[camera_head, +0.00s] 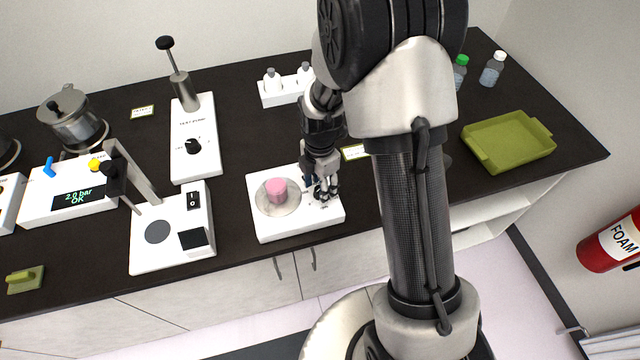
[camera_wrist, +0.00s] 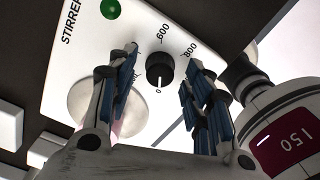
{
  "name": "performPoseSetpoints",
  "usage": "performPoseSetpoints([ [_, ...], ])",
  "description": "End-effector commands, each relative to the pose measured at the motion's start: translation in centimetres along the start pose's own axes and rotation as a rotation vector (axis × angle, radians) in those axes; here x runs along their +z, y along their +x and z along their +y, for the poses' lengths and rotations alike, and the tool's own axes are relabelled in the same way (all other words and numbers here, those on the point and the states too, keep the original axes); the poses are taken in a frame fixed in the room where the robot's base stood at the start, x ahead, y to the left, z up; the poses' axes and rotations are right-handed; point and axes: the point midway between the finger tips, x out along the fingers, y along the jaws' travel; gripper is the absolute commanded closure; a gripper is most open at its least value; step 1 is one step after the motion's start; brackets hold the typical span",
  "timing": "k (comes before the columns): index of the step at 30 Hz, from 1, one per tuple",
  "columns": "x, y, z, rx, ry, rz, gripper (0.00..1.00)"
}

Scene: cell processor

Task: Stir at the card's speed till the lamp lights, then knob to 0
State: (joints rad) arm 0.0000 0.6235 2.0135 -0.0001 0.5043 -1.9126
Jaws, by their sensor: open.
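The white stirrer (camera_head: 262,228) stands near the counter's front edge, with a beaker of pink liquid (camera_head: 276,190) on its round plate. My gripper (camera_head: 323,192) is over the stirrer's right part. In the wrist view its fingers (camera_wrist: 161,58) are open on either side of the black knob (camera_wrist: 160,72); contact cannot be told. The knob's white mark points at 0; 600 and 800 are readable on the dial. The green lamp (camera_wrist: 110,8) is near the STIRRER label; I cannot tell if it is lit. A card (camera_head: 354,153) behind the stirrer is partly hidden and unreadable.
Left stand a test pump (camera_head: 183,165), a device with a post and dark disc (camera_head: 172,262) and a pressure display (camera_head: 82,195). A white holder (camera_head: 268,100) is behind, a green tray (camera_head: 510,143) right. A rounded body reading 150 (camera_wrist: 290,141) is close to my fingers.

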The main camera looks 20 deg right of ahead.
Motion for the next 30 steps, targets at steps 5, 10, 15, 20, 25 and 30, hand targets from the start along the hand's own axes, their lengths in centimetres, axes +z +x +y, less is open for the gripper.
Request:
performPoseSetpoints([
  [5,0.0,-0.8,0.1,0.002,0.000,-0.001,0.54],
  [10,0.1,-3.7,0.1,0.006,0.000,-0.002,0.54],
  [15,0.0,-7.4,0.1,0.005,0.000,-0.002,0.54],
  [20,0.0,-10.2,0.1,0.004,0.000,-0.001,0.54],
  [25,0.0,-11.7,0.0,0.001,0.000,0.000,0.54],
  [30,0.0,-12.1,0.0,0.000,0.000,0.000,0.54],
])
